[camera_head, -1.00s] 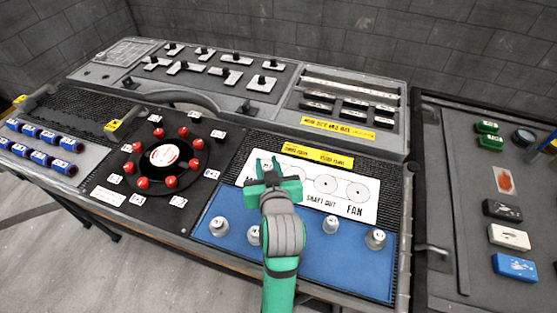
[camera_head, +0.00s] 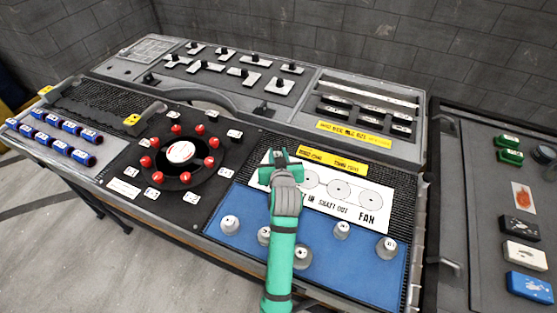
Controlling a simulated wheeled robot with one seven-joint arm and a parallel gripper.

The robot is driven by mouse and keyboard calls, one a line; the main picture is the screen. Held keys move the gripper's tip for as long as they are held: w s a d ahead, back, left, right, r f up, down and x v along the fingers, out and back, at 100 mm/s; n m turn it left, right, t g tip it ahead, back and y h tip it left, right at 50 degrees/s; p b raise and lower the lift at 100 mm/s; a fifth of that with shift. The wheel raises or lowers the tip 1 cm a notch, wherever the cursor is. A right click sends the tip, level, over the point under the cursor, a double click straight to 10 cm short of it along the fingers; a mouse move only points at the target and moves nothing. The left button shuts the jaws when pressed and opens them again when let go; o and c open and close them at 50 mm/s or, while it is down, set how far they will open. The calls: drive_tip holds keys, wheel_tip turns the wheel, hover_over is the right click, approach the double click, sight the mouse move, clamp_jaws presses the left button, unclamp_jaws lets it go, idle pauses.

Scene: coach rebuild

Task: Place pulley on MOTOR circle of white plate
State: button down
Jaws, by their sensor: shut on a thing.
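The white plate (camera_head: 386,212) lies on the bench with a row of circles and the words "SHAFT OUT" and "FAN" readable. My green gripper (camera_head: 280,158) is over the plate's left end, shut on a pulley that the gripper mostly hides. The left end of the plate, with any MOTOR circle, is covered by my gripper. I cannot tell whether the pulley touches the plate. Several grey pulleys stand upright on the blue mat (camera_head: 325,274), including one at the left (camera_head: 230,224) and one at the right (camera_head: 386,249).
A black panel with red knobs around a ring (camera_head: 181,152) is left of the plate. A yellow label strip (camera_head: 332,161) lies just behind it. A grey console with switches (camera_head: 240,73) stands behind. A dark side panel (camera_head: 480,215) with coloured blocks is at the right.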

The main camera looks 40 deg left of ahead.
drive_tip(key=shift+w+f, duration=0.1)
drive_tip(key=shift+f, duration=1.5)
drive_tip(key=shift+f, duration=0.1)
drive_tip(key=c, duration=1.7)
unclamp_jaws()
drive_tip(key=shift+a, duration=0.1)
drive_tip(key=shift+o, duration=1.1)
drive_tip(key=shift+d, duration=0.2)
drive_tip(key=v, duration=1.2)
drive_tip(key=shift+a, duration=0.15)
